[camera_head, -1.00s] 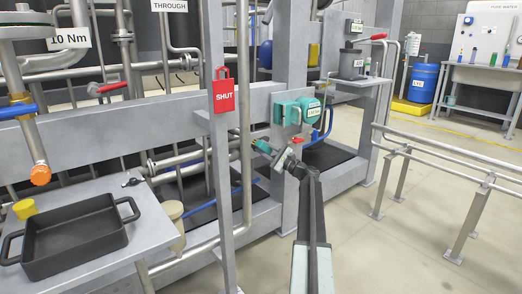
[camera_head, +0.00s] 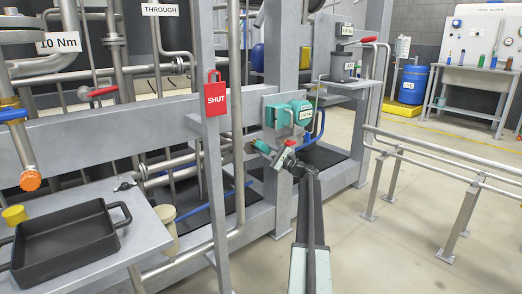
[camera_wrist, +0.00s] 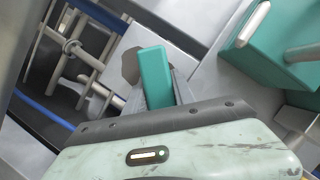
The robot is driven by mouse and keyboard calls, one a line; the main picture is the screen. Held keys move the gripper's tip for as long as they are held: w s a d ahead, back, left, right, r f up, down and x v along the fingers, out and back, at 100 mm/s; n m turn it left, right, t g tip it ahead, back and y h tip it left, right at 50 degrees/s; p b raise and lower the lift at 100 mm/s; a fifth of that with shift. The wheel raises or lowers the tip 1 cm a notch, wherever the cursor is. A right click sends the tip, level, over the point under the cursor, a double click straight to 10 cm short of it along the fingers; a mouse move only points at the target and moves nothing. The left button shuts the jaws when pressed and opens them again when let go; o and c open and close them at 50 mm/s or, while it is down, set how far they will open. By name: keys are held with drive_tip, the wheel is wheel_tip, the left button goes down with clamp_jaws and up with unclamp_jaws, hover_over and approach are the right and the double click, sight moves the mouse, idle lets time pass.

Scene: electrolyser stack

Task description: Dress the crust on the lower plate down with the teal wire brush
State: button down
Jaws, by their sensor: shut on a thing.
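My gripper (camera_head: 274,155) is shut on a teal bar-shaped handle, which I take for the wire brush (camera_wrist: 153,75). The teal piece also shows at the gripper's tip in the head view (camera_head: 262,146). Its bristles are not visible. In the wrist view a grey-brown, angular patch (camera_wrist: 130,66) shows on a pale plate surface behind the handle; it may be the crust. I cannot tell whether the brush touches it. In the head view the gripper is in front of the grey frame, below and left of a teal housing.
The teal housing (camera_head: 292,113) with a handle is close above my gripper; it also shows in the wrist view (camera_wrist: 268,50). A grey post with a red SHUT tag (camera_head: 215,93) stands left. A black tray (camera_head: 65,245) lies at lower left. A railing (camera_head: 440,162) bounds the right; floor before it is clear.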

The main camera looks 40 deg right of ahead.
drive_tip(key=shift+d, duration=1.15)
drive_tip(key=s, duration=0.7)
drive_tip(key=shift+s+a+f, duration=0.1)
drive_tip(key=shift+s+a, duration=0.2)
drive_tip(key=shift+a, duration=0.05)
drive_tip(key=shift+s, duration=0.3)
